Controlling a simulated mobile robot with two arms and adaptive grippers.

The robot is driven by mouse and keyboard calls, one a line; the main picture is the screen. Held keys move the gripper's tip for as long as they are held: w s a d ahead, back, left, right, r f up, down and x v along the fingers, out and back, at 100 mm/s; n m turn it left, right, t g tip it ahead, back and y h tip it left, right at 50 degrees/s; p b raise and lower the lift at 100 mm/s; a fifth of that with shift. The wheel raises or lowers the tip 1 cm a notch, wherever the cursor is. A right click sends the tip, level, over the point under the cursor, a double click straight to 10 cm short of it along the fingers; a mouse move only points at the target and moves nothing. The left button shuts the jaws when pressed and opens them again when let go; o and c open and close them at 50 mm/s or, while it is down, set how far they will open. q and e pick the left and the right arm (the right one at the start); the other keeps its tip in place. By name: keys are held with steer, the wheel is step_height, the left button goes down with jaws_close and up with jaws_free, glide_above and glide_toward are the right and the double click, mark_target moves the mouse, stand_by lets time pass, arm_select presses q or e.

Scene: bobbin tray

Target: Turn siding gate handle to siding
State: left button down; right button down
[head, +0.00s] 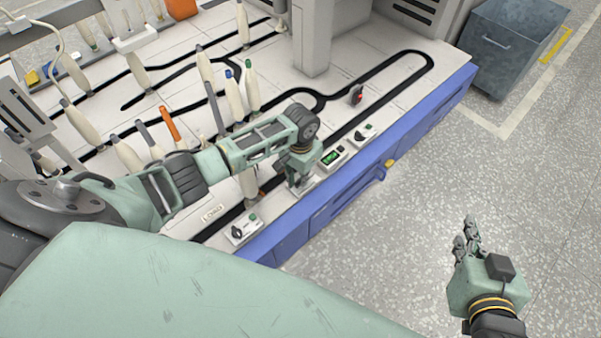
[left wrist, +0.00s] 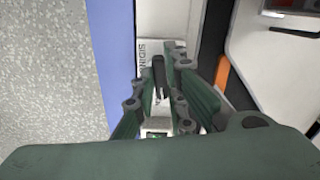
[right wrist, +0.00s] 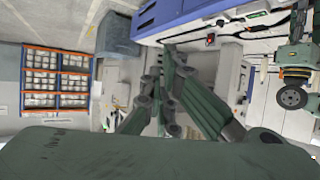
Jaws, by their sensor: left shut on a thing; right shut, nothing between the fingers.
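The siding gate handle (left wrist: 158,70) is a slim black lever on a white plate marked SIDING in the left wrist view. My left gripper (left wrist: 156,84) is shut on it, with a dark green finger on each side. In the head view my left gripper (head: 299,186) points down at the bench's front edge and hides the handle and most of its plate. My right gripper (head: 466,236) is shut and empty, out over the open floor at the right. Its closed fingers also show in the right wrist view (right wrist: 160,90).
A white box with a black knob and green button (head: 244,230) lies left of my left gripper. A green display box (head: 332,158) and another knob box (head: 365,133) lie to its right. Several pale bobbins stand behind my left arm. A grey bin (head: 500,50) stands at the back right.

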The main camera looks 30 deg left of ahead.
arm_select(q)
steer(key=shift+r+n+p, duration=0.15)
steer(key=shift+n+p, duration=0.45)
steer(key=shift+p, duration=0.2)
steer(key=shift+n+p, duration=0.6)
steer(key=shift+p, duration=0.2)
steer(key=shift+n+p, duration=0.8)
steer(key=shift+p, duration=0.2)
arm_select(e)
steer(key=s+d+f+g+h, duration=0.1)
steer(key=s+d+f+g, duration=0.2)
steer(key=s+g, duration=0.35)
steer(key=s+d+f+g+h, duration=0.1)
steer(key=s+d+f+g, duration=0.2)
steer(key=s, duration=0.6)
arm_select(q)
steer(key=shift+n+p, duration=1.1)
steer(key=shift+n, duration=0.1)
steer(key=n+p, duration=0.1)
steer(key=n, duration=0.1)
steer(key=shift+n+p, duration=0.4)
steer(key=shift+n, duration=0.6)
arm_select(e)
step_height(320, 180, down, 18)
steer(key=a, duration=0.1)
steer(key=shift+w, duration=0.25)
steer(key=shift+a+g, duration=0.1)
steer(key=shift+g, duration=0.15)
